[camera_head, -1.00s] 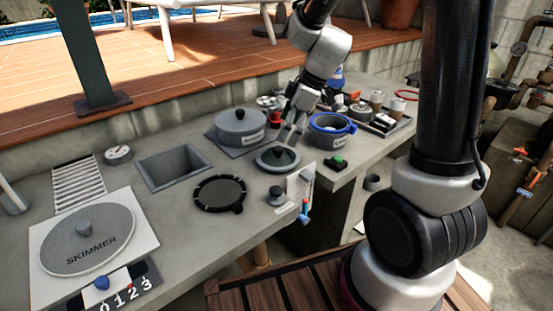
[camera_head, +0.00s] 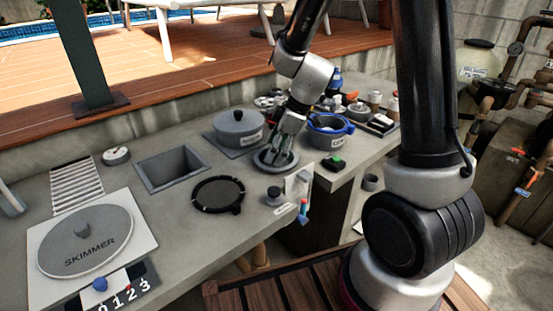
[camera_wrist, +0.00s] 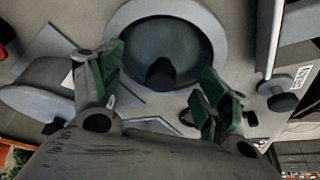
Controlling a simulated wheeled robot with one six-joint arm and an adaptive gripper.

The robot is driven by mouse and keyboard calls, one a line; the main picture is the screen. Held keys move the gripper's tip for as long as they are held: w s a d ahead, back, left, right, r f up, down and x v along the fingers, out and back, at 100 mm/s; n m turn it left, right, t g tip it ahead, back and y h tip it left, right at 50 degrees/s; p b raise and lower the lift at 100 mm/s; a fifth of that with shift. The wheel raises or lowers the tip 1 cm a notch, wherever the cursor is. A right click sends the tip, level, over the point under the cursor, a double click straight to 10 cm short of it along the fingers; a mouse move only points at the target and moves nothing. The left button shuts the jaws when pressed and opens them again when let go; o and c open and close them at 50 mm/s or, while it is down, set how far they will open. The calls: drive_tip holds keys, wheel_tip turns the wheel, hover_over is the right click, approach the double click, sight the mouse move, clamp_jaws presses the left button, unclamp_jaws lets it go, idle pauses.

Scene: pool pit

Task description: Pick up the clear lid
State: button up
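The clear lid (camera_head: 264,161) is a round, see-through, dark-tinted disc within a pale grey ring on the counter. In the wrist view the clear lid (camera_wrist: 145,45) shows a dark knob at its centre. My gripper (camera_head: 279,153) is right above the lid, pointing down. In the wrist view my gripper (camera_wrist: 160,68) is open, its two green-padded fingers spread on either side of the knob. I see gaps between the knob and both fingers. In the head view the fingers hide part of the lid and its knob.
A grey lidded pot (camera_head: 238,130) stands close behind left, and a blue-rimmed pot (camera_head: 327,131) close to the right. A black ring (camera_head: 218,194) lies in front left, near a square opening (camera_head: 172,168). A small dark-knobbed piece (camera_head: 274,196) sits at the counter's front edge.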

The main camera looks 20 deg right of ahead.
drive_tip(key=shift+s+f, duration=0.15)
drive_tip(key=c, duration=0.3)
drive_tip(key=shift+c, duration=0.4)
drive_tip(key=shift+r, duration=0.6)
drive_tip(key=c, duration=0.7)
wheel_tip(320, 180, up, 8)
drive_tip(key=shift+r, duration=0.1)
clamp_jaws()
drive_tip(key=shift+r, duration=0.35)
drive_tip(key=shift+r, duration=0.15)
